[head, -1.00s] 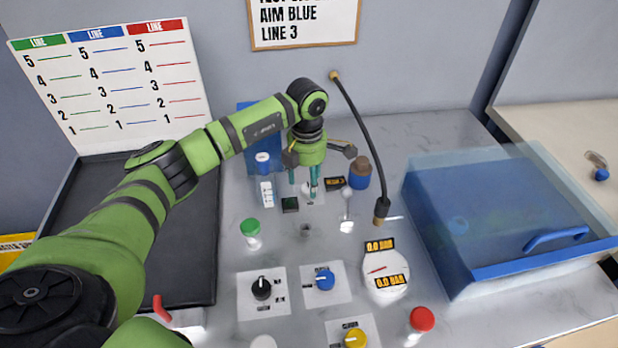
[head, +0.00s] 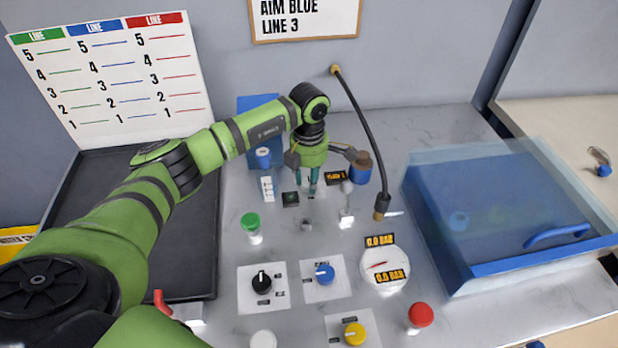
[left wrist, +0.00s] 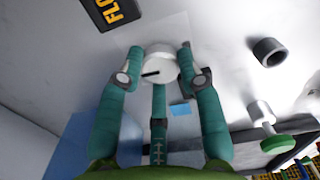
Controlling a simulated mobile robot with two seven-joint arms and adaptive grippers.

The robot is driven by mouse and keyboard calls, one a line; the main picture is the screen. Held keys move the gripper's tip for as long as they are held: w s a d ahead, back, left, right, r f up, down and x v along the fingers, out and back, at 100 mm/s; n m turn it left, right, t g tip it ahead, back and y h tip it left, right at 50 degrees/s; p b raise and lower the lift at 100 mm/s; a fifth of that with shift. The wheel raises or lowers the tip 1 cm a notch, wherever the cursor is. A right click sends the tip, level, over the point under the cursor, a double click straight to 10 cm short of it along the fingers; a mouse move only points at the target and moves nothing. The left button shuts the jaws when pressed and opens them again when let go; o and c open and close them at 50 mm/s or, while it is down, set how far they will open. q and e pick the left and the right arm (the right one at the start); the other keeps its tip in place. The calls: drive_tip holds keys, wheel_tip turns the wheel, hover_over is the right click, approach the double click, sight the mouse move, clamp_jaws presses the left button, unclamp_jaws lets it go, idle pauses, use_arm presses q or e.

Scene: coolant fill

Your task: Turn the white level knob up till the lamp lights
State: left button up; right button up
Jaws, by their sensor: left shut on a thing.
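The white level knob (left wrist: 158,68) shows in the left wrist view, a round white knob with a dark pointer line. My left gripper (left wrist: 160,75) is shut on it, with its teal fingers around the rim. In the head view my left gripper (head: 309,191) comes down over the knob and mostly hides it. A small dark block with a faint greenish centre (head: 290,199) sits just left of the fingers. A light blue patch (left wrist: 180,109) shows beside the knob in the wrist view. I cannot tell which of these is the lamp, or whether it is lit. My right gripper is not in view.
A small display (head: 336,178) stands right of the gripper. A black hose (head: 364,130) hangs nearby. A green-capped part (head: 250,222), blue knob (head: 325,273), black knob (head: 261,281) and gauge (head: 385,267) stand in front. A blue lidded box (head: 500,220) fills the right side.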

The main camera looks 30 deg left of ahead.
use_arm(q)
drive_tip(key=m+b, duration=0.3)
drive_tip(key=shift+f, duration=0.3)
drive_tip(key=m+b, duration=0.2)
drive_tip(key=shift+s+r+m+b, duration=0.1)
drive_tip(key=shift+m+b, duration=0.2)
drive_tip(key=shift+b, duration=0.05)
drive_tip(key=shift+m+b, duration=0.3)
drive_tip(key=shift+m, duration=0.2)
drive_tip(key=shift+r, duration=0.1)
drive_tip(key=o, duration=1.1)
drive_tip(key=shift+o, duration=0.2)
